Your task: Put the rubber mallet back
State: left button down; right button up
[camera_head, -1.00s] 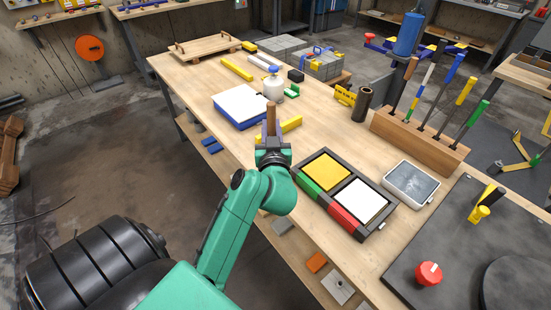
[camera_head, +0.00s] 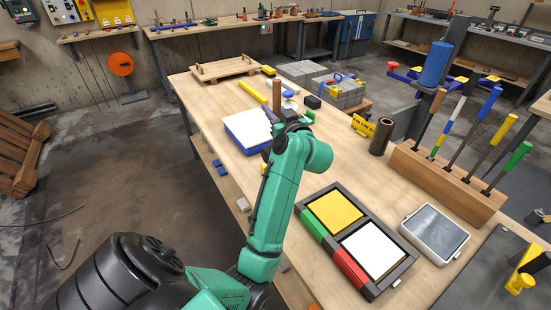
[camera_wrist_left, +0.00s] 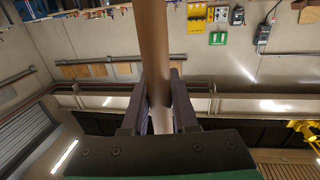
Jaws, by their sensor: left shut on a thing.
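My left gripper (camera_head: 281,127) is shut on an upright brown wooden handle (camera_head: 277,95), apparently the rubber mallet's. The handle also shows between the gripper's fingers (camera_wrist_left: 157,105) in the left wrist view. The mallet's head is not visible, so I cannot tell its position. The gripper appears beside the right end of the blue tray (camera_head: 246,131) with its white top. A wooden rack (camera_head: 445,184) at the right holds several upright long-handled tools. A brown handle (camera_head: 429,117) at its left end lines up with a blue cylinder (camera_head: 437,63); I cannot tell whether they join. My right gripper is out of view.
A grey-topped box (camera_head: 433,235) and dark cylinder (camera_head: 381,137) stand to the right. A wooden tray (camera_head: 224,68) sits at the table's far end. Floor left of the table is mostly open.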

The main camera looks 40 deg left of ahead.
pick_arm(q)
notch_tip(320, 180, down, 15)
jog(key=shift+r+b, duration=0.2)
jog(key=shift+b, duration=0.8)
jog(key=shift+w+f, duration=0.1)
jog(key=c, duration=0.7)
grip_release()
jog(key=shift+f, duration=0.1)
